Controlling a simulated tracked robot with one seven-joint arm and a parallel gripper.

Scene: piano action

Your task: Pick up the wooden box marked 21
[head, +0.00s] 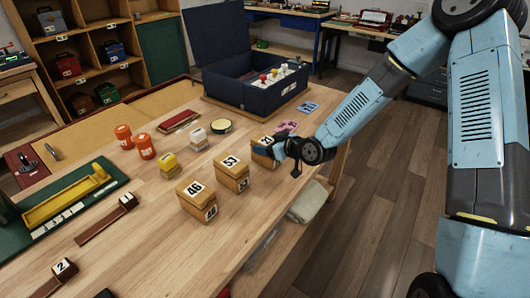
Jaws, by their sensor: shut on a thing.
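The wooden box marked 21 (261,156) is at the right edge of the wooden table, with part of its number label showing on top. My gripper (279,148) reaches it from the right and is shut on it. The gripper and wrist hide the box's right side. I cannot tell whether the box touches the table or is slightly raised.
Wooden boxes marked 53 (231,174) and 46 (196,201) stand to the left and nearer. A white-topped block (199,139) and a round green-rimmed tin (221,126) sit behind. An open dark blue case (255,93) stands farther back. Open floor lies right of the table.

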